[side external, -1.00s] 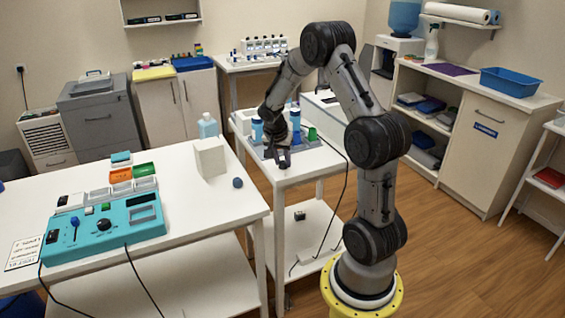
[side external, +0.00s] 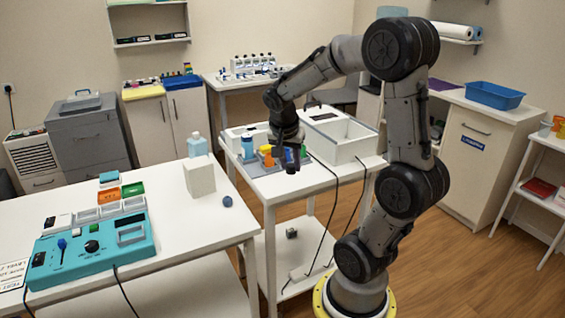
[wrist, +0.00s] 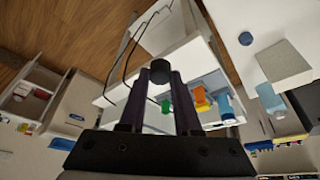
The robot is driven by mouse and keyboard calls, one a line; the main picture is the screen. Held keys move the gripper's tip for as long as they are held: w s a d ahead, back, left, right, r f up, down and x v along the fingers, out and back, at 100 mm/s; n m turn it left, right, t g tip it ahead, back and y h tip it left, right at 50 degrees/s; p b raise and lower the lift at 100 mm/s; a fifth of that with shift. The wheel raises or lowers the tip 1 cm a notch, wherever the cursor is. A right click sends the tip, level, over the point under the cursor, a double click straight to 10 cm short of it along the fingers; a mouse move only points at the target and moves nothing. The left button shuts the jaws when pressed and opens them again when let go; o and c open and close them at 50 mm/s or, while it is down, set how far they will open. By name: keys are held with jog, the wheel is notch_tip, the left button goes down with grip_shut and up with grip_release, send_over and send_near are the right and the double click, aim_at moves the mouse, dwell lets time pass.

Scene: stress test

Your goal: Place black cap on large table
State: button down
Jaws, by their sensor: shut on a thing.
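My gripper (side external: 291,166) is above the small white table, near its front edge. In the wrist view my gripper (wrist: 160,80) is shut on the black cap (wrist: 160,68), a short dark cylinder held between the fingertips. In the side view the cap is hard to tell from the dark fingers. The large table (side external: 185,228) is white and stands at the left, apart from my gripper.
On the large table are a teal device (side external: 95,248), a white box (side external: 199,176), a small dark blue round thing (side external: 227,201) and a pale blue bottle (side external: 197,145). A gap separates the tables.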

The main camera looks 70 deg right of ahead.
jog(key=shift+s+a+r, duration=0.25)
jog(key=shift+s+a, duration=0.1)
jog(key=shift+a, duration=0.05)
